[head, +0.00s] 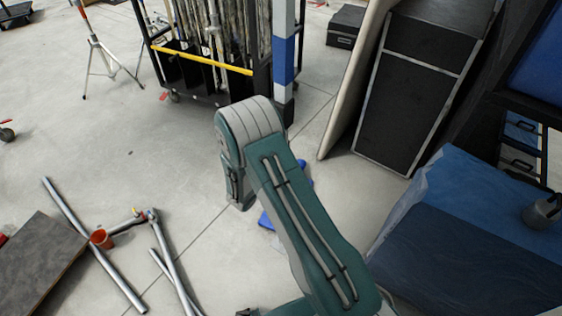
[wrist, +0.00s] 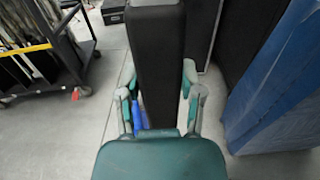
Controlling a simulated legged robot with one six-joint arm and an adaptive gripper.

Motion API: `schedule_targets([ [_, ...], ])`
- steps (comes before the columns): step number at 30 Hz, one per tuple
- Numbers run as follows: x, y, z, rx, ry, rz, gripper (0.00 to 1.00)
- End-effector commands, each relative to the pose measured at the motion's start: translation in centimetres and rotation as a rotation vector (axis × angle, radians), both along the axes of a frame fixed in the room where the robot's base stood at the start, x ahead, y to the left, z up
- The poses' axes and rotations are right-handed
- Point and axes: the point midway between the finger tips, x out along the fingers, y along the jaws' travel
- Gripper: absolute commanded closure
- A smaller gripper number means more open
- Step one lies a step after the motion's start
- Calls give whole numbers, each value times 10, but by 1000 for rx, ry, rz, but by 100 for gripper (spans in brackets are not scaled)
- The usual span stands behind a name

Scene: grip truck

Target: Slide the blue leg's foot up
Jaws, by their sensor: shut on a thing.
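Blue parts show on the floor beside my arm in the head view, a flat foot-like piece (head: 267,220) and a smaller bit (head: 304,168) behind the arm. In the wrist view, blue pieces (wrist: 140,113) show low between my left finger and a long black block. My gripper (wrist: 160,78) has its fingers on either side of this black block (wrist: 156,65) and is shut on it. The block hides most of what lies beyond. I cannot tell how it joins the blue parts. In the head view my arm hides the gripper.
A black cart (head: 205,78) with a yellow bar stands behind, beside a blue and white post (head: 284,50). A grey-edged black case (head: 412,100) is at back right. A blue-covered block (head: 470,240) fills the right. Metal tubes (head: 95,245) lie at left.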

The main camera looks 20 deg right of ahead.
Motion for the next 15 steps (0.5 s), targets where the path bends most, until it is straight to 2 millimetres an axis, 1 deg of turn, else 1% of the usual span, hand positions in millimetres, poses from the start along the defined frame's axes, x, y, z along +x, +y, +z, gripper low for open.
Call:
schedule_targets([
  [1,4,1,8,-5,-17,4,100],
  [9,4,1,10,-7,-21,3,100],
  [10,4,1,10,-7,-21,3,38],
  [11,4,1,9,-6,-21,3,25],
  [12,4,1,9,-6,-19,3,17],
  [15,3,1,7,-5,-15,2,17],
])
